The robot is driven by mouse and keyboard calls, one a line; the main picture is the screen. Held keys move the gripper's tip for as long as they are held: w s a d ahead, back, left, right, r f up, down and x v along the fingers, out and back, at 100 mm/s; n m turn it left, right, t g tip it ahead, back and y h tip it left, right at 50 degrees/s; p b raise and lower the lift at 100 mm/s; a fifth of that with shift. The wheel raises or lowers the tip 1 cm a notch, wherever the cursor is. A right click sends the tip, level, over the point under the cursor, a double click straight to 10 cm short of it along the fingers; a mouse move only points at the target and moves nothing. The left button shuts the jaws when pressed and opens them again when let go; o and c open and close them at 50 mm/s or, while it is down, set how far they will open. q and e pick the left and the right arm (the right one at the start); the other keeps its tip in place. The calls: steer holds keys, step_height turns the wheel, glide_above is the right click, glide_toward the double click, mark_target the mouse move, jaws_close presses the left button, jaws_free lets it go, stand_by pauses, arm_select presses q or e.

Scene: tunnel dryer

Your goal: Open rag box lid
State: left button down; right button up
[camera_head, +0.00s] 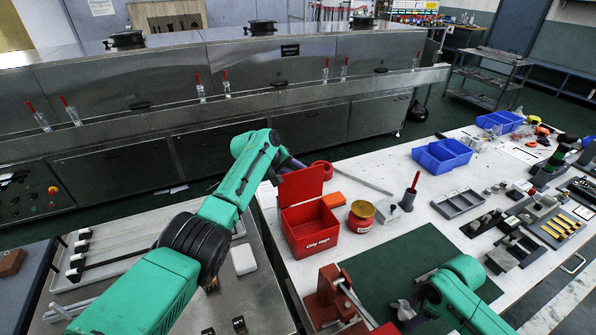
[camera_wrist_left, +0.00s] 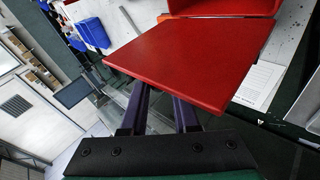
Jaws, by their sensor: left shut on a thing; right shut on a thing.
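The red rag box (camera_head: 312,228) stands on the white bench, with its lid (camera_head: 301,184) raised upright at the back and its inside exposed. My left gripper (camera_head: 287,163) is at the top edge of the lid, shut on it. In the left wrist view the flat red lid (camera_wrist_left: 195,60) fills the upper middle, and the dark purple fingers of my left gripper (camera_wrist_left: 158,100) meet its edge. My right gripper (camera_head: 403,309) is low over the green mat, apart from the box. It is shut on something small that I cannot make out.
A red fixture (camera_head: 332,298) stands in front, beside the green mat (camera_head: 405,262). Blue bins (camera_head: 441,156) stand farther back. The steel dryer (camera_head: 230,75) runs behind.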

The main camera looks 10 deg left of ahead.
arm_select(q)
steer(key=c, duration=0.8)
jaws_free()
steer(key=shift+a+f, duration=0.1)
steer(key=shift+f, duration=0.1)
steer(key=shift+c, duration=0.2)
steer(key=shift+o, duration=0.8)
steer(key=shift+w, duration=0.1)
arm_select(e)
steer(key=shift+w+f, duration=0.1)
arm_select(q)
steer(key=shift+s+a+r+p, duration=0.15)
steer(key=shift+s+r+p, duration=0.25)
steer(key=shift+r, duration=0.2)
arm_select(e)
steer(key=shift+r, duration=0.5)
steer(key=shift+r+p, duration=0.5)
steer(key=shift+p, duration=0.05)
steer(key=shift+f+b, duration=0.65)
steer(key=shift+b, duration=0.05)
arm_select(q)
steer(key=v, duration=1)
steer(key=shift+a, duration=0.3)
steer(key=shift+s+r, duration=0.15)
steer(key=shift+r, duration=0.05)
